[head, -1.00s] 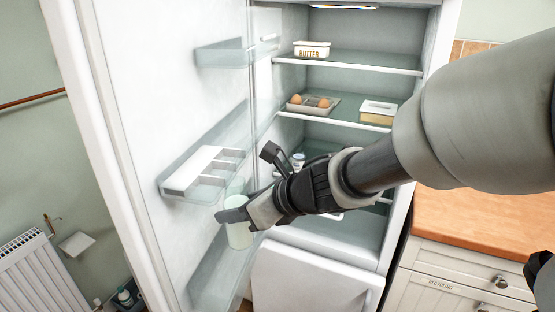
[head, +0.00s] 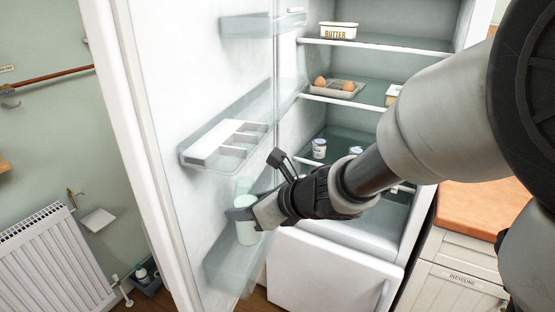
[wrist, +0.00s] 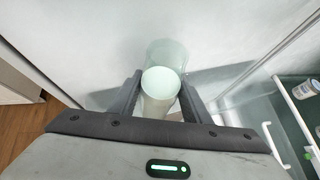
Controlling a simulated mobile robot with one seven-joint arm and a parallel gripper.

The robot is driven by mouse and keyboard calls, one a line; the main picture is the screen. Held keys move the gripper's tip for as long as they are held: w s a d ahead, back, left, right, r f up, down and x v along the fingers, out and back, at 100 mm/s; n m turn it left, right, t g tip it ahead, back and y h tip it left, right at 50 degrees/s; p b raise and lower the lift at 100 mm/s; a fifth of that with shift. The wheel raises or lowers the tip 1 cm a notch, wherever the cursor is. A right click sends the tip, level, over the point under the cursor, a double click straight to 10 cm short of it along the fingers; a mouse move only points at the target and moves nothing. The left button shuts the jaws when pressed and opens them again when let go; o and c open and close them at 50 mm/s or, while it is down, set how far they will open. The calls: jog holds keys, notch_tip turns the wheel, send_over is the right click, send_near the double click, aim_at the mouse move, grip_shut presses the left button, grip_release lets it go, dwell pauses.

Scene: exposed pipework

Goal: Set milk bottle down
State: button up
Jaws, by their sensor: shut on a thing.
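The milk bottle (head: 246,229) is pale, whitish green and roughly upright. My gripper (head: 240,214) is shut on it, in front of the open fridge door's inner side. In the wrist view the bottle (wrist: 161,85) sits between the two dark fingers of my gripper (wrist: 158,98). The lower door bin (head: 232,262) is clear plastic and lies just below and around the bottle in the head view. I cannot tell whether the bottle's base touches the bin floor; it is partly hidden by the bin and my gripper.
A higher door bin (head: 222,150) holds a white egg tray. The fridge shelves hold a butter dish (head: 338,31), eggs in a tray (head: 338,88) and small jars (head: 319,148). A wooden counter (head: 480,208) stands at right, a radiator (head: 55,260) at left.

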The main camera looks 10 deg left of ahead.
aim_at(247, 223)
notch_tip(247, 223, down, 4)
jog(key=shift+r+b, duration=0.1)
jog(key=shift+b, duration=0.75)
jog(key=shift+w+a+f, duration=0.1)
jog(key=shift+a+f, duration=0.1)
jog(key=shift+f, duration=0.25)
jog(key=shift+f+b, duration=0.2)
jog(key=shift+b, duration=0.1)
jog(key=o, duration=1.3)
